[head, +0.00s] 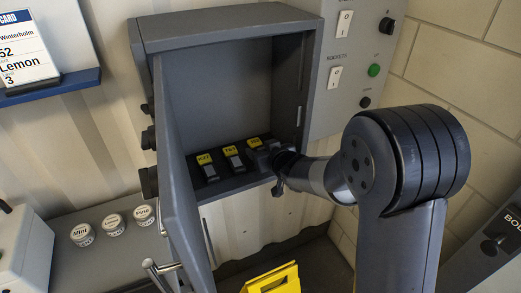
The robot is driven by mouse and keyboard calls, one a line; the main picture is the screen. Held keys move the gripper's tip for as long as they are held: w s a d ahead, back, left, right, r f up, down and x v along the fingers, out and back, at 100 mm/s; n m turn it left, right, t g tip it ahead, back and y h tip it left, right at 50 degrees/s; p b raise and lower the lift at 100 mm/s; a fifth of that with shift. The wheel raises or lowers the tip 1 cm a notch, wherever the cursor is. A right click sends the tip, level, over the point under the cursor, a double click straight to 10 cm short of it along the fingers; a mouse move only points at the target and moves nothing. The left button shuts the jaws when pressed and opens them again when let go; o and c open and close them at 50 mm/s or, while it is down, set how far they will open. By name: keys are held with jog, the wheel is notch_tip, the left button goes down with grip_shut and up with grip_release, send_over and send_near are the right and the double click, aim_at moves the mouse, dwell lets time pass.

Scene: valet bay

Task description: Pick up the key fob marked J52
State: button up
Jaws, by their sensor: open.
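An open grey cabinet (215,32) hangs on the wall with its door (185,180) swung out to the left. Inside, a row of dark key fobs with yellow tags sits on the floor: a left one (208,167), a middle one (233,157) and a right one (254,143). The tags are too small to read surely, so I cannot tell which is J52. My gripper (279,172) is at the cabinet's right front edge, right of the rightmost tag. It is open; its fingertips are small and partly hidden by my wrist.
A switch panel (345,60) is right of the cabinet. A yellow object (272,280) is below the cabinet. The open door bounds the cabinet's left side.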

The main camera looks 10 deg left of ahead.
jog(key=shift+c, duration=0.6)
jog(key=c, duration=1)
jog(key=shift+o, duration=0.2)
jog(key=shift+r, duration=0.2)
